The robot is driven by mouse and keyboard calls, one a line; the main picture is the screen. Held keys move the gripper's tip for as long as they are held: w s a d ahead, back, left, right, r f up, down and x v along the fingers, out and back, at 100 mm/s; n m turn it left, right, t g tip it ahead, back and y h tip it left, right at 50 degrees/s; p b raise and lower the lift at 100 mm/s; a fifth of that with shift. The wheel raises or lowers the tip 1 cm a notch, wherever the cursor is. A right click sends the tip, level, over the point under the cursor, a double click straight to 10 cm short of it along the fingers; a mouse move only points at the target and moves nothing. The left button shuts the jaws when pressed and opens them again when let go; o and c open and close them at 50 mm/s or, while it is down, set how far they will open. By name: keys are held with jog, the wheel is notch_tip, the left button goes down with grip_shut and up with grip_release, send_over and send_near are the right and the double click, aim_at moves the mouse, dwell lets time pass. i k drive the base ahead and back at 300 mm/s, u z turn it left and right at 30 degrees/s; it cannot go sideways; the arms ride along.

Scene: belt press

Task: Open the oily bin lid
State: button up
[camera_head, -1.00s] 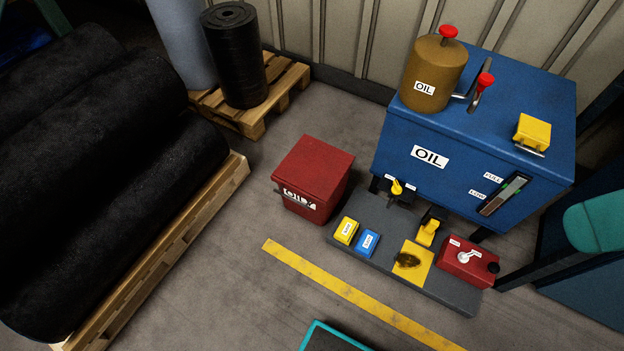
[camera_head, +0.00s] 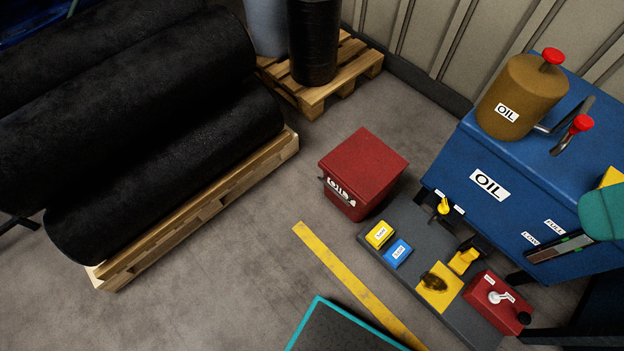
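The oily bin is a small red box (camera_head: 348,200) on the floor near the middle of the camera_head view. Its flat red lid (camera_head: 365,160) lies shut on top. A white label with dark lettering, partly unreadable, is on its front, with a handle or bar across it. The bin stands just left of the grey control board. My gripper is not in view. A teal rounded part at the right edge cannot be identified for sure.
A blue oil tank (camera_head: 480,180) stands right, behind a grey board (camera_head: 405,215) with levers and buttons. Black rolls (camera_head: 170,170) lie on a pallet (camera_head: 200,215) at left. A teal-edged mat (camera_head: 340,330) is at the bottom. Floor left of the bin is clear.

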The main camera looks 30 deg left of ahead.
aim_at(363, 165)
jog(key=u, duration=1)
jog(key=i, duration=0.45)
jog(key=z, duration=0.3)
jog(key=k, duration=1.15)
jog(key=u, duration=1.45)
jog(key=i, duration=0.5)
jog(key=u, duration=0.05)
